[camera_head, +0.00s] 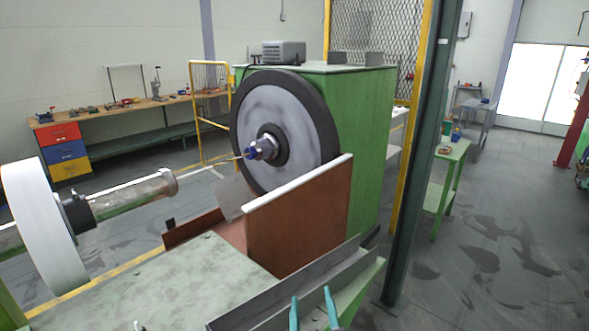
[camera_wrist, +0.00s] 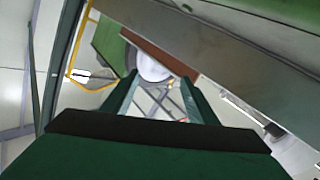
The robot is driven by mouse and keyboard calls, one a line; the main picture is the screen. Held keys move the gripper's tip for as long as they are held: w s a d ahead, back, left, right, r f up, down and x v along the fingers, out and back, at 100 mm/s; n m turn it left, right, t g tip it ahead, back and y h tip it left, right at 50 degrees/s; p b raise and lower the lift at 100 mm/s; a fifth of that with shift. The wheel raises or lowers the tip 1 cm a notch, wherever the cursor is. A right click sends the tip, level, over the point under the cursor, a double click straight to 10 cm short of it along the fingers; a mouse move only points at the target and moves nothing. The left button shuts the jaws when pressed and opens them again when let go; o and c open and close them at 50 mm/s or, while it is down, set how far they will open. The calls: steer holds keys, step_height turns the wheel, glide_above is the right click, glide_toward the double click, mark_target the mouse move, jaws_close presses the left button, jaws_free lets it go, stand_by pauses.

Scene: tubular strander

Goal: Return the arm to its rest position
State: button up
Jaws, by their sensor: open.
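My gripper (camera_head: 312,298) shows at the bottom edge of the head view as two teal fingers pointing up. They stand apart with nothing between them, in front of a grey metal channel (camera_head: 300,287) on the machine. In the wrist view, my gripper (camera_wrist: 160,78) is open and empty, its dark green fingers spread. A pale round wheel (camera_wrist: 150,65) and a brown panel (camera_wrist: 150,48) lie beyond the fingertips. The rest of my arm is out of the head view.
The green machine housing (camera_head: 362,150) carries a large dark-rimmed wheel (camera_head: 275,110). A brown guard (camera_head: 300,220) and a white disc (camera_head: 40,225) stand before it. A dark green post (camera_head: 415,170) rises right of my gripper. A green table (camera_head: 450,155) stands beyond. The right floor is mostly clear.

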steer(key=s+d+f+h, duration=0.2)
steer(key=s+d+h, duration=0.15)
steer(key=d, duration=0.35)
steer(key=s+a+f, duration=0.2)
steer(key=s+f, duration=0.7)
steer(key=f, duration=0.1)
steer(key=s+a+f+m+y, duration=0.1)
steer(key=s+a+f, duration=0.3)
steer(key=s, duration=0.8)
steer(key=s+a+f+m+g+y, duration=0.1)
steer(key=s+a+f+m, duration=0.2)
steer(key=s, duration=1)
steer(key=shift+s+a+f+m+g+y, duration=0.2)
steer(key=shift+a+f+m+g+y, duration=0.15)
steer(key=shift+a, duration=0.35)
